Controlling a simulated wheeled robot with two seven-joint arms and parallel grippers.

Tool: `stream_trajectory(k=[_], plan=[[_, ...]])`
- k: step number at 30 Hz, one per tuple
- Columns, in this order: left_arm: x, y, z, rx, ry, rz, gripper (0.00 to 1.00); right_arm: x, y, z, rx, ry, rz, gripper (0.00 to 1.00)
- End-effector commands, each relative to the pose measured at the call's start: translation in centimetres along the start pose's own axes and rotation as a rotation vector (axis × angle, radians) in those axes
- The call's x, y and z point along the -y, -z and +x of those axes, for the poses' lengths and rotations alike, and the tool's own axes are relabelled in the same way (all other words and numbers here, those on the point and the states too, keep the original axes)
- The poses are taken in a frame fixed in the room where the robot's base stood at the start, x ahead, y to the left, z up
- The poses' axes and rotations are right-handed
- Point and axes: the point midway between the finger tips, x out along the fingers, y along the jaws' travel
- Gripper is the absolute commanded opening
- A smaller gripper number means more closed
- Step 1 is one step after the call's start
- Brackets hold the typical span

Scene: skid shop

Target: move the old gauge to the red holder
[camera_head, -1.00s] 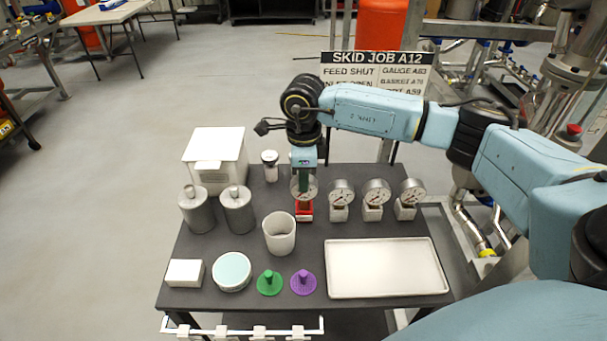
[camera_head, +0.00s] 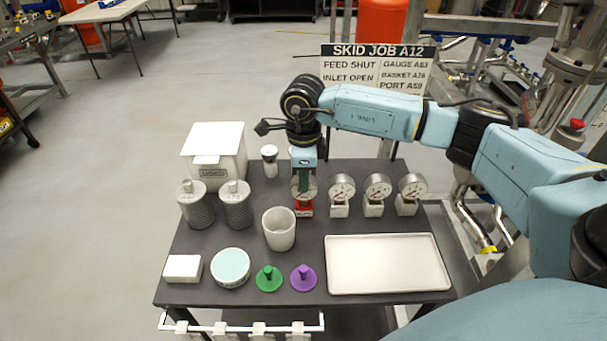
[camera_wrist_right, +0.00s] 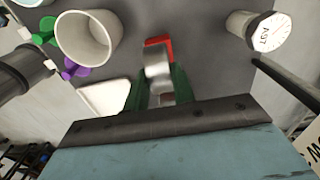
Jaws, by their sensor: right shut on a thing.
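My right gripper (camera_head: 304,182) has green fingers and points down at the red holder (camera_head: 304,210). It is shut on a round metal gauge (camera_head: 311,191), whose white dial is partly covered by the fingers. The gauge is at the red holder, at about the same height as the gauges beside it; whether it is fully seated I cannot tell. In the right wrist view the fingers (camera_wrist_right: 160,97) lie on both sides of the gauge's metal body (camera_wrist_right: 157,67), with the red holder (camera_wrist_right: 159,41) just beyond. My left gripper is not in view.
Three gauges in white holders (camera_head: 340,210) stand close on the right. A white tray (camera_head: 388,288), a cup (camera_head: 279,231), green (camera_head: 268,280) and purple (camera_head: 303,280) pieces are in front. Two metal canisters (camera_head: 236,208), a white box (camera_head: 214,147) and a small jar (camera_head: 269,163) are left.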

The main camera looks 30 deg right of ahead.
Motion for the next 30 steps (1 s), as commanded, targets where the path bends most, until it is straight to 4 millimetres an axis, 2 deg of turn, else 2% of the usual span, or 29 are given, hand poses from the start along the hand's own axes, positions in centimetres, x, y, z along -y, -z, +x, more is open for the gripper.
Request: stream_trajectory(k=[9, 10, 15, 21, 24, 30], plan=[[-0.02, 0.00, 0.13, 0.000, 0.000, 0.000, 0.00, 0.02, -0.02, 0.14, 0.001, 0.001, 0.000, 0.12], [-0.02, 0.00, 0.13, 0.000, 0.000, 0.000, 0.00, 0.02, -0.02, 0.14, 0.001, 0.001, 0.000, 0.29], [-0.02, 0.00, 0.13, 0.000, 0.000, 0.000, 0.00, 0.01, -0.02, 0.14, 0.001, 0.001, 0.000, 0.51], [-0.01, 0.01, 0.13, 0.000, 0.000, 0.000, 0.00, -0.01, 0.00, 0.18, 0.000, 0.000, 0.000, 0.52], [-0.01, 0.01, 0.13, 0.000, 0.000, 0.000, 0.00, -0.01, 0.01, 0.19, 0.000, 0.000, 0.000, 0.65], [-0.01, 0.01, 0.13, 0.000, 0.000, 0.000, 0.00, 0.00, 0.01, 0.18, 0.000, 0.000, 0.000, 0.65]])
